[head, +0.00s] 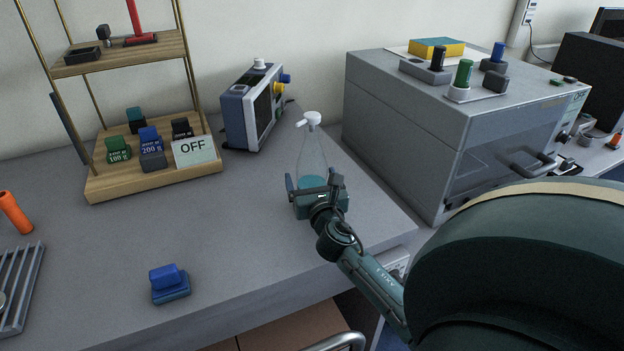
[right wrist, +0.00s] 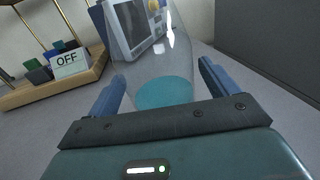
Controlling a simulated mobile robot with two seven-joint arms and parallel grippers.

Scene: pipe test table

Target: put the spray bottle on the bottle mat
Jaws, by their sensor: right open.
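The spray bottle (head: 312,151) is a clear conical bottle with a white spray head and teal liquid in its base. It stands upright on the grey table near its right edge. My right gripper (head: 312,183) is open, low around the bottle, with one blue finger on each side. In the right wrist view the bottle (right wrist: 165,91) is between the fingers, apparently with small gaps. Its top is cut off there. I cannot make out a bottle mat in either view. My left gripper is not in view.
A wooden shelf (head: 155,182) with small blocks and an OFF sign (head: 194,150) stands at the back left. A boxy instrument (head: 252,105) is behind the bottle. A large grey machine (head: 400,130) stands to the right. A blue block (head: 166,279) sits at the front; the middle table is clear.

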